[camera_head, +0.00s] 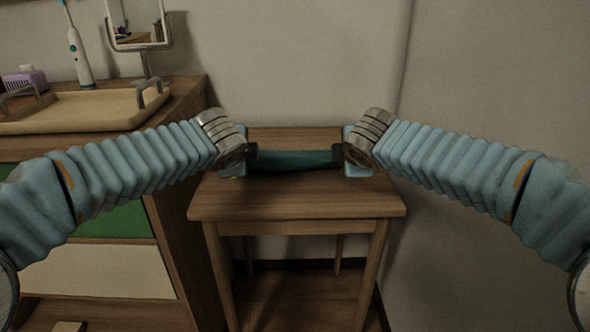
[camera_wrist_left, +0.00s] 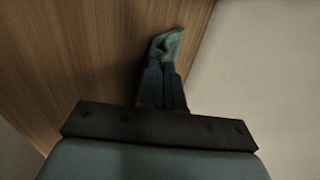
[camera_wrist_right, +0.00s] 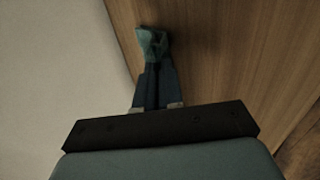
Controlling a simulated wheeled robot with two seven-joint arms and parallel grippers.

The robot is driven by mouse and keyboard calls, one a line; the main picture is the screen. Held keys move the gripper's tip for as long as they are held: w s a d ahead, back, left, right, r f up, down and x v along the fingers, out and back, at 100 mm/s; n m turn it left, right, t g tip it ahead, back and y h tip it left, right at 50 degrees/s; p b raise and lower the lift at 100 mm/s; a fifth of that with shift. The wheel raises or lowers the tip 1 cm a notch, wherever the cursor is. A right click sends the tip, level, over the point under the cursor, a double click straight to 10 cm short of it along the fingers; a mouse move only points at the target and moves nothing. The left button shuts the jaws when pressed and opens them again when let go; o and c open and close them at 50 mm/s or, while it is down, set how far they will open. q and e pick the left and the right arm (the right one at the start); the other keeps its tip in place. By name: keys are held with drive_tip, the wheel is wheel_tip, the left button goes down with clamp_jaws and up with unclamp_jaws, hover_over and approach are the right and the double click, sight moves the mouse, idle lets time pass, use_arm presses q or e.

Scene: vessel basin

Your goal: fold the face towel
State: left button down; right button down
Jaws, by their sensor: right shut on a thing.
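The teal face towel (camera_head: 294,160) stretches as a narrow band between my two grippers, over the small wooden table. My left gripper (camera_head: 252,157) is at the towel's left end. In the left wrist view its dark fingers (camera_wrist_left: 166,72) are close together with a bunched towel end (camera_wrist_left: 167,44) at their tips. My right gripper (camera_head: 338,155) is at the towel's right end. In the right wrist view its fingers (camera_wrist_right: 154,72) are shut on the bunched towel end (camera_wrist_right: 152,43). I cannot tell whether the towel's middle touches the table.
The table top (camera_head: 295,201) is bare in front of the towel. A wooden cabinet (camera_head: 90,225) on the left carries a cream tray (camera_head: 75,112), an electric toothbrush (camera_head: 79,50), a mirror (camera_head: 135,20) and a purple box (camera_head: 27,80). Walls stand behind and to the right.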

use_arm(q)
drive_tip(key=shift+s, duration=0.1)
use_arm(e)
drive_tip(key=shift+s, duration=0.1)
use_arm(q)
drive_tip(key=c, duration=1)
unclamp_jaws()
use_arm(e)
drive_tip(key=c, duration=1)
unclamp_jaws()
use_arm(q)
drive_tip(key=shift+s+r, duration=0.1)
drive_tip(key=shift+r, duration=0.25)
use_arm(e)
drive_tip(key=shift+s+r, duration=0.1)
drive_tip(key=shift+r, duration=0.25)
use_arm(q)
drive_tip(key=s+r, duration=0.5)
drive_tip(key=r, duration=0.3)
drive_tip(key=shift+s+r, duration=0.15)
drive_tip(key=shift+s, duration=0.25)
use_arm(e)
drive_tip(key=s+r, duration=0.5)
drive_tip(key=r, duration=0.3)
drive_tip(key=shift+s+r, duration=0.15)
drive_tip(key=shift+s, duration=0.25)
